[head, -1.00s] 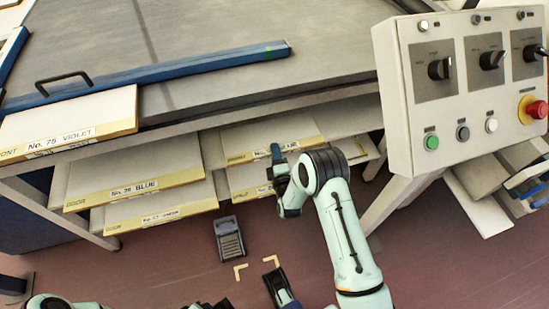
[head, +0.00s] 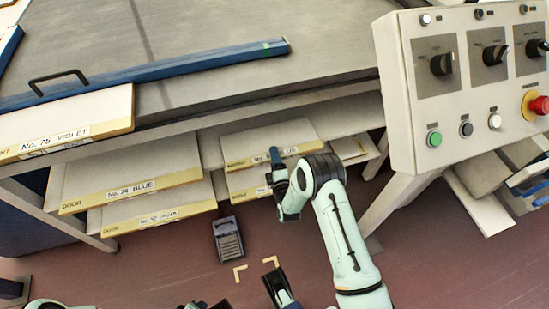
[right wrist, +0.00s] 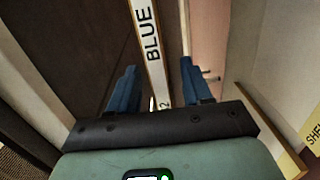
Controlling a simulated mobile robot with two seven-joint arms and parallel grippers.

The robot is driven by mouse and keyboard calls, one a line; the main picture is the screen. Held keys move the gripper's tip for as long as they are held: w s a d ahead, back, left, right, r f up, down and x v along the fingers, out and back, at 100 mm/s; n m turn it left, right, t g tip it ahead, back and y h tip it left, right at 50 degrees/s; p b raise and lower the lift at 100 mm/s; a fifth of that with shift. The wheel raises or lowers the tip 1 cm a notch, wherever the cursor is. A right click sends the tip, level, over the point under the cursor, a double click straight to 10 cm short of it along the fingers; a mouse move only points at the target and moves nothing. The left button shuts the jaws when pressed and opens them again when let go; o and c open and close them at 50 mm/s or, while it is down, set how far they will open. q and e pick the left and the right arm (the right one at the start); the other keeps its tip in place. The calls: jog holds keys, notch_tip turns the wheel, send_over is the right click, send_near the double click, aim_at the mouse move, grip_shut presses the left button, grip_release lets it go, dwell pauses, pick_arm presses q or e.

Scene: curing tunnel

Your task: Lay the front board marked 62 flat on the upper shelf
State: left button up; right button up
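In the head view a pale board (head: 262,138) with a yellow front edge lies on the upper level of the right bay under the table. Its label is partly covered by my right gripper; only "UE" is clear. In the right wrist view the board's edge (right wrist: 146,42) shows "BLUE" and a "2"; the rest of the number is hidden. My right gripper (head: 278,172) is at that front edge. In the right wrist view its blue fingers (right wrist: 160,88) are apart, one either side of the label strip, with gaps visible.
Boards "BLUE" (head: 125,180) and another below (head: 150,212) fill the left bay. A violet-labelled board (head: 80,120) lies on the table (head: 220,35). A control box (head: 455,100) stands right. A pedal (head: 228,240) is on the floor.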

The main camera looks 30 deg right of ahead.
jog(key=shift+s+r, duration=0.1)
jog(key=shift+r, duration=0.05)
jog(key=p+v, duration=0.2)
jog(key=v, duration=0.9)
jog(key=s+a+f+m+g+y, duration=0.4)
jog(key=s+f+m+g, duration=0.4)
jog(key=f+m, duration=0.25)
pick_arm(q)
jog(key=shift+g+h, duration=0.3)
jog(key=shift+g, duration=0.2)
jog(key=s+r, duration=0.1)
jog(key=s+d, duration=0.1)
jog(key=s+r, duration=0.1)
jog(key=shift+s+d+r, duration=0.3)
jog(key=shift+s+d, duration=0.05)
jog(key=shift+d, duration=0.05)
pick_arm(e)
jog(key=s+a+f+m+g+y, duration=0.1)
jog(key=s+a+m+g+y, duration=0.1)
jog(key=s+a+m+g, duration=0.2)
jog(key=s+a+f+m+g+y, duration=0.1)
jog(key=s+a+m+g+y, duration=0.1)
jog(key=s, duration=0.8)
jog(key=shift+s+a+f+m+g+y, duration=0.2)
jog(key=shift+a+f+m+g+y, duration=0.1)
jog(key=shift+a+m+g, duration=0.8)
